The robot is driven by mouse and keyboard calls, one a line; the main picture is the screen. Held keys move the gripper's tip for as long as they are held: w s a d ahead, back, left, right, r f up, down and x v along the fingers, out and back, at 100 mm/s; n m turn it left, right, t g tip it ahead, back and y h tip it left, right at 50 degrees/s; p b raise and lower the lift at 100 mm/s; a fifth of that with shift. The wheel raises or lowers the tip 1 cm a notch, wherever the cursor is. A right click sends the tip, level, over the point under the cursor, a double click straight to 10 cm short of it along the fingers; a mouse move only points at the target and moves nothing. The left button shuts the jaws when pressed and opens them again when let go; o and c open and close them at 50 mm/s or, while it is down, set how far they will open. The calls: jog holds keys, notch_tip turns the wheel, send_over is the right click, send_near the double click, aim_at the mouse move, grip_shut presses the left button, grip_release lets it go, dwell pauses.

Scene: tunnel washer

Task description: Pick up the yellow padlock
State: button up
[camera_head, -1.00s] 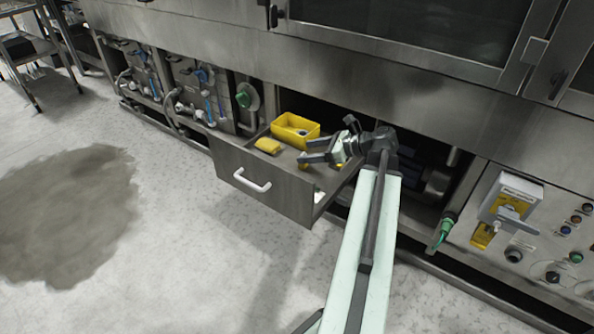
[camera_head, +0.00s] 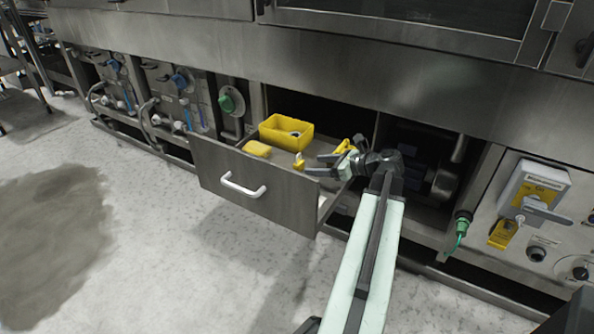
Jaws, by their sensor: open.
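A small yellow piece with a pale top (camera_head: 299,163), which looks like the padlock, lies in the open drawer (camera_head: 255,192). It is just left of my gripper's fingertips. My gripper (camera_head: 315,165) is open, low over the drawer's right part, with its fingers pointing left. Nothing shows between the fingers. Another yellow object (camera_head: 343,147) shows just behind the gripper, partly hidden by it; I cannot tell what it is.
A yellow open bin (camera_head: 272,137) and a yellow sponge-like block (camera_head: 257,148) are in the drawer, left of the gripper. The drawer front has a white handle (camera_head: 243,186). A metal panel overhangs the drawer. A control box (camera_head: 535,188) stands right. The floor in front is clear.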

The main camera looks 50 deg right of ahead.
aim_at(302, 165)
jog(key=b+x, duration=0.2)
jog(key=x, duration=0.3)
jog(key=shift+w+a+f, duration=0.1)
jog(key=shift+w+a, duration=0.05)
jog(key=shift+w, duration=0.1)
grip_shut()
jog(key=shift+r, duration=0.25)
notch_tip(302, 165, up, 10)
jog(key=p, duration=1)
jog(key=shift+f, duration=0.15)
